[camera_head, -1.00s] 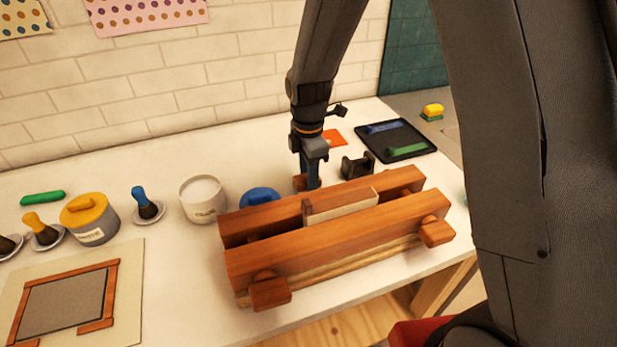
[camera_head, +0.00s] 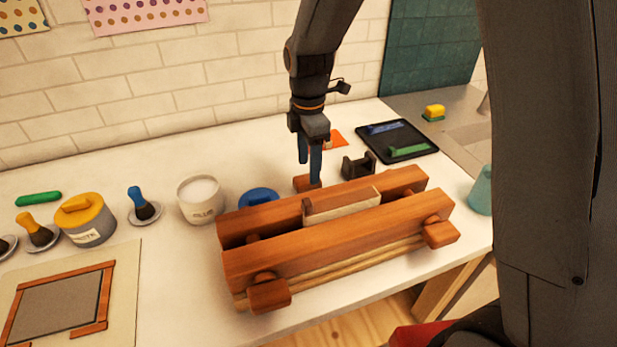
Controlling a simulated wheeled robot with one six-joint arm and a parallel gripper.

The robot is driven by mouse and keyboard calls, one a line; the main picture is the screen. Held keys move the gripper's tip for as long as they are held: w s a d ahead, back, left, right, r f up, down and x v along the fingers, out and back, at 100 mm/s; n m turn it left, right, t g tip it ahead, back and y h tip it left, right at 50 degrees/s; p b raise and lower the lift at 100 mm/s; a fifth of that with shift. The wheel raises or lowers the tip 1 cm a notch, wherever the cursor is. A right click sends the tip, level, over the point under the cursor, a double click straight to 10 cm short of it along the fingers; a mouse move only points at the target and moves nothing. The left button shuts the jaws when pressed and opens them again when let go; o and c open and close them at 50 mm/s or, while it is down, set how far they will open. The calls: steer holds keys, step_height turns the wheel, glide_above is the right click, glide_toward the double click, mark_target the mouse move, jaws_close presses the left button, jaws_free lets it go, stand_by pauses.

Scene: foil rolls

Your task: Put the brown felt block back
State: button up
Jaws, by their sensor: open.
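A small brown block (camera_head: 303,184), probably the felt block, lies on the white table just behind the wooden press; the press hides part of it. My gripper (camera_head: 309,172) points down just above or beside it, with its two blue fingers apart. The right fingertip overlaps the block in the picture, and I cannot tell whether it touches. Nothing shows between the fingers. A small black holder (camera_head: 358,166) stands to the right of the gripper.
The wooden press (camera_head: 340,235) with a pale book (camera_head: 342,206) clamped in it fills the table front. A blue lid (camera_head: 259,197) and white glue pot (camera_head: 200,199) stand left. A black tray (camera_head: 409,138) with blue and green pieces lies back right.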

step_height(320, 180, up, 7)
steer(key=b, duration=0.1)
steer(key=shift+b, duration=0.3)
